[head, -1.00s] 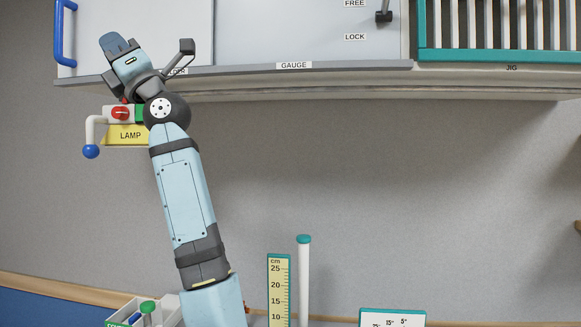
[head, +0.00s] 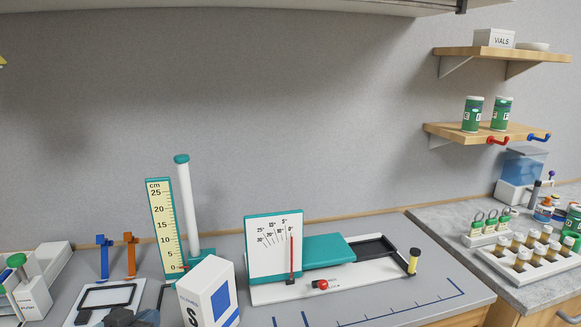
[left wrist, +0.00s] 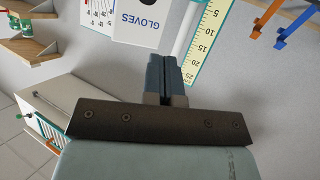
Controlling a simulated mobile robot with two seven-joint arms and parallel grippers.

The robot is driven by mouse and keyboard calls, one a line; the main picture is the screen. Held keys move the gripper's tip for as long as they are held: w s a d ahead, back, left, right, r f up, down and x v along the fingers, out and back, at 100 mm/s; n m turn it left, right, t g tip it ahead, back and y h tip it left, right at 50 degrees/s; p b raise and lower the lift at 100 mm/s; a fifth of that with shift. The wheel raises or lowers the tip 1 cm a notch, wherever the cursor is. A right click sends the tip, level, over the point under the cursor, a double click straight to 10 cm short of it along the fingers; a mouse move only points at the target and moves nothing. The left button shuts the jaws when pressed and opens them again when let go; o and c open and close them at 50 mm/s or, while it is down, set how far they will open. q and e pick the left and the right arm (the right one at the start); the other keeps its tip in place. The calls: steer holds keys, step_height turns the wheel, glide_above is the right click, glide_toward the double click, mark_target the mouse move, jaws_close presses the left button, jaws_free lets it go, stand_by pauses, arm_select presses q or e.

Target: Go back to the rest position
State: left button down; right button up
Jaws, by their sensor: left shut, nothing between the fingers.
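My left gripper (head: 132,318) shows only in part at the bottom edge of the head view, low in front of the bench items. In the left wrist view its two blue fingers (left wrist: 165,75) are together with nothing between them. Beyond them, in that upside-down view, are the white gloves box (left wrist: 150,22) and the yellow centimetre scale (left wrist: 205,40). I cannot tell the gap between the gripper and the gloves box (head: 208,292). My right gripper is in neither view.
On the bench stand a centimetre scale (head: 166,225), a white post with a teal cap (head: 187,205) and an angle gauge (head: 273,246). Blue and orange stands (head: 130,255) are at left. Vial racks (head: 530,255) are on the right counter. Wall shelves (head: 487,132) hang above it.

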arm_select(q)
steer(key=s+f+g+y, duration=0.1)
steer(key=s+f+g, duration=0.2)
steer(key=s+f, duration=0.45)
steer(key=s+f+g+y, duration=0.1)
steer(key=s+f+g, duration=0.3)
steer(key=s, duration=0.6)
steer(key=s+f+g+y, duration=0.1)
steer(key=s+f+g, duration=0.2)
steer(key=s+f, duration=0.35)
steer(key=w+d+f+m+t+h+p, duration=0.1)
steer(key=w+d+f+t+h+p, duration=0.1)
steer(key=d+t+p, duration=0.4)
steer(key=shift+w+d+f+m+t+h+p, duration=0.4)
steer(key=shift+w+f+p, duration=0.3)
steer(key=shift+w+p, duration=0.65)
steer(key=shift+a, duration=0.1)
